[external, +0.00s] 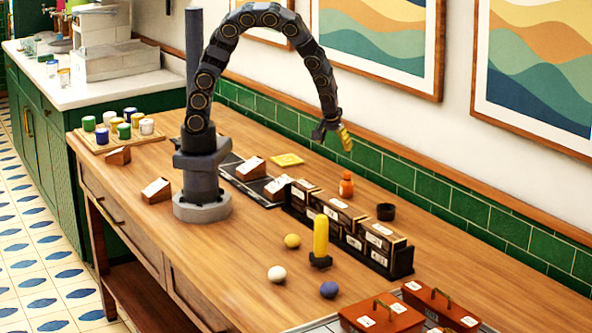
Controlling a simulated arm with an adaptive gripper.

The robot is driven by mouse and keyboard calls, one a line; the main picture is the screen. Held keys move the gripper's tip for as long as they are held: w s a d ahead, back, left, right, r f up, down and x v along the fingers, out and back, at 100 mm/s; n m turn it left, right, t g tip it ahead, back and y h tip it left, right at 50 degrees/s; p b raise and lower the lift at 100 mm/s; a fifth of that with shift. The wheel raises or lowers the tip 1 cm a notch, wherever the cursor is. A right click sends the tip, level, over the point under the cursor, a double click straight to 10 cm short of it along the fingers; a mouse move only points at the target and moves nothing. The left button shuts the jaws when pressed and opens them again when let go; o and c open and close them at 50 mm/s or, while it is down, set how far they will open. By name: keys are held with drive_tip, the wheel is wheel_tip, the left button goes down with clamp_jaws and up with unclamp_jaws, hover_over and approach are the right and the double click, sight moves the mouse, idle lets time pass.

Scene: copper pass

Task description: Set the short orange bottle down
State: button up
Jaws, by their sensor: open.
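The short orange bottle (346,186) stands upright on the wooden counter, just behind the row of dark boxes. My gripper (346,140) is above the bottle, with a clear gap between them, and its end looks yellow. It is open and I see nothing held in it. The fingers are too small to make out in detail.
A dark rack of labelled boxes (380,248) stands in front of the bottle, and a small black cup (386,211) is to its right. A yellow cylinder on a dark base (320,240) and several balls lie nearer. Red boxes (440,303) sit at lower right. The green-tiled wall (440,205) is behind.

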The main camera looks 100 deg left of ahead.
drive_tip(key=s+d+r+m+h, duration=0.1)
drive_tip(key=s+d+r+m, duration=0.3)
drive_tip(key=s, duration=0.3)
drive_tip(key=s+d+r+m+g+h, duration=0.1)
drive_tip(key=s+d+r+m+h, duration=0.1)
drive_tip(key=s+d+r+m, duration=0.3)
drive_tip(key=s+d+r+m+g+h, duration=0.1)
drive_tip(key=s+d+r+m, duration=0.3)
drive_tip(key=s, duration=0.6)
drive_tip(key=shift+s+d+r+m, duration=0.4)
drive_tip(key=shift+d+r, duration=0.3)
drive_tip(key=shift+r, duration=0.1)
drive_tip(key=o, duration=0.4)
drive_tip(key=shift+w, duration=0.1)
drive_tip(key=shift+c, duration=0.2)
drive_tip(key=shift+o, duration=1.1)
drive_tip(key=shift+w, duration=0.2)
drive_tip(key=w+d+r+m+t, duration=0.1)
drive_tip(key=w+d+r+m, duration=0.3)
drive_tip(key=w+d, duration=1)
drive_tip(key=w+d+m, duration=0.3)
drive_tip(key=d+m, duration=0.2)
drive_tip(key=d, duration=1.3)
wheel_tip(320, 180, down, 10)
drive_tip(key=shift+f, duration=0.15)
